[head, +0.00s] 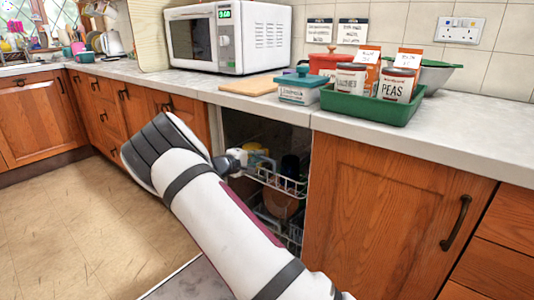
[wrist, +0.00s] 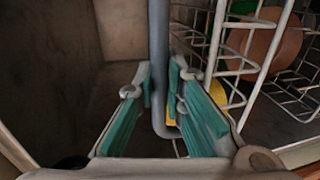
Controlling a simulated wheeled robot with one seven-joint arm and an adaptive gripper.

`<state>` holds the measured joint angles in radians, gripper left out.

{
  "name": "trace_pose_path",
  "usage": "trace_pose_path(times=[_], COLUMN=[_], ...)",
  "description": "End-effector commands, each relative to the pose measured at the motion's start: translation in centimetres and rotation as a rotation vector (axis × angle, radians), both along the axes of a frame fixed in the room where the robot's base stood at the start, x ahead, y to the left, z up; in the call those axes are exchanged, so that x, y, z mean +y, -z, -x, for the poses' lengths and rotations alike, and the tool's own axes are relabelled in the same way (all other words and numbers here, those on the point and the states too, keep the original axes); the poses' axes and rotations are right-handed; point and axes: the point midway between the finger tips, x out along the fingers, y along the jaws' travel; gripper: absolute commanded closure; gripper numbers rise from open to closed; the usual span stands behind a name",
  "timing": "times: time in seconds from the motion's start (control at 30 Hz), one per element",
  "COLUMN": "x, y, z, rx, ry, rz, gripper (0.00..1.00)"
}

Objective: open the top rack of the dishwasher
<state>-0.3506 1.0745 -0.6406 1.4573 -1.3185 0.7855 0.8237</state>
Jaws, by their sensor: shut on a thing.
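The dishwasher (head: 262,128) stands open under the counter. Its white wire top rack (head: 278,182) holds a yellow item and other dishes, and sits mostly inside the opening. The rack's wires show at the right of the wrist view (wrist: 214,45), with a brown round dish (wrist: 262,50). My gripper (head: 238,160) is at the rack's left front in the head view, partly hidden by my arm. In the wrist view its teal-padded fingers (wrist: 161,100) are shut around a grey bar (wrist: 159,45) that bends at its end, apparently the rack's handle.
A lower rack (head: 293,232) shows below. The lowered door's edge (head: 172,280) is partly behind my arm. A cabinet (head: 385,215) adjoins on the right. The counter (head: 440,140) above carries a green tray (head: 370,108) and a microwave (head: 228,38). Floor (head: 75,220) is clear at left.

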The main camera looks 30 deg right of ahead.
Motion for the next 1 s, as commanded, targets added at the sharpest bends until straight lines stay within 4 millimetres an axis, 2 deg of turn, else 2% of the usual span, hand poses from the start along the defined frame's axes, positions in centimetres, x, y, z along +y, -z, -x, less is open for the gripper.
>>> trace_pose_path(times=[0.03,0.1,0.7,1.0], x=[1.7,3.6,19.3,25.4], y=[0.1,0.1,0.0,0.0], z=[0.4,1.1,6.8,9.1], rx=[0.001,0.002,0.002,0.001], ry=[-0.006,-0.006,-0.007,-0.006], rz=[-0.002,-0.003,-0.003,-0.002], gripper=[1.0,1.0,1.0,1.0])
